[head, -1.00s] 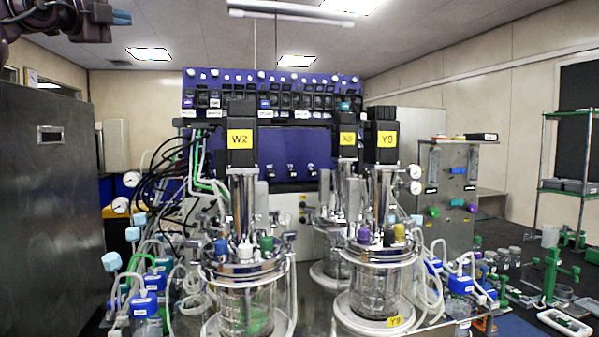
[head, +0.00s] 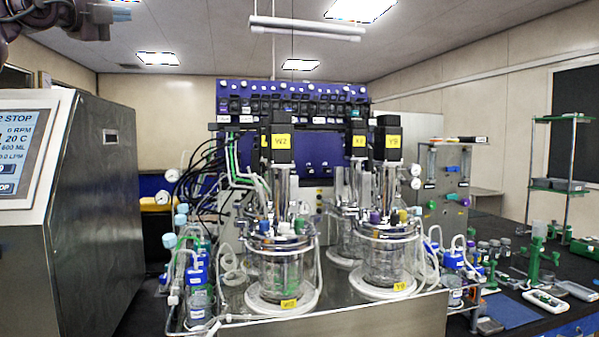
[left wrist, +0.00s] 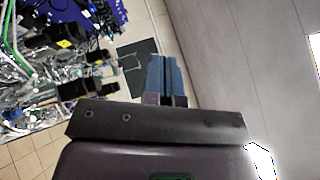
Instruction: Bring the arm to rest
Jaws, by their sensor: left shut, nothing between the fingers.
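My left arm enters the head view at the top left corner, with its gripper (head: 120,13) high up near the ceiling line, far from the bioreactors. In the left wrist view the blue fingers of my left gripper (left wrist: 164,60) are together, with nothing between them. The twin bioreactors stand on a steel bench: the W2 vessel (head: 282,270) on the left and the Y9 vessel (head: 388,258) on the right. A third unit (head: 347,240) is partly hidden behind them. My right gripper does not show.
A large steel cabinet (head: 100,200) with a touch screen (head: 22,150) stands at the left. A blue control rack (head: 290,100) is behind the vessels. Bottles with tubing (head: 198,300) crowd the bench's left side. A dark bench (head: 560,290) with green stands is at the right.

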